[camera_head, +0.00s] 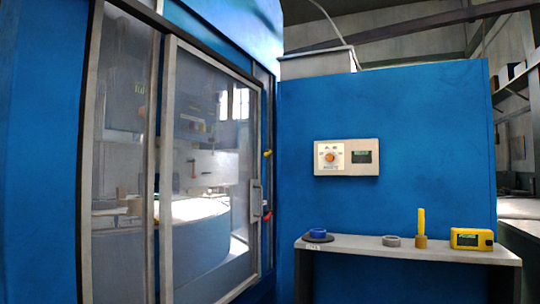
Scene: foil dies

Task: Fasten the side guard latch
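A glazed guard door (166,200) in a grey frame covers the front of the blue machine at the left. A grey upright handle (255,200) sits on its right edge. Small red and yellow parts (267,214) show beside the handle, on the frame. A yellow part (267,154) sits higher on the same edge. I cannot tell which of these is the side guard latch, or whether it is fastened. The door looks closed or nearly so. My gripper is not in view.
A blue panel (420,110) bears a grey control box (346,157) with an orange knob. A grey shelf (400,251) below holds a blue ring on a dark disc (318,235), a grey ring (391,241), a yellow upright tool (421,229) and a yellow device (472,239).

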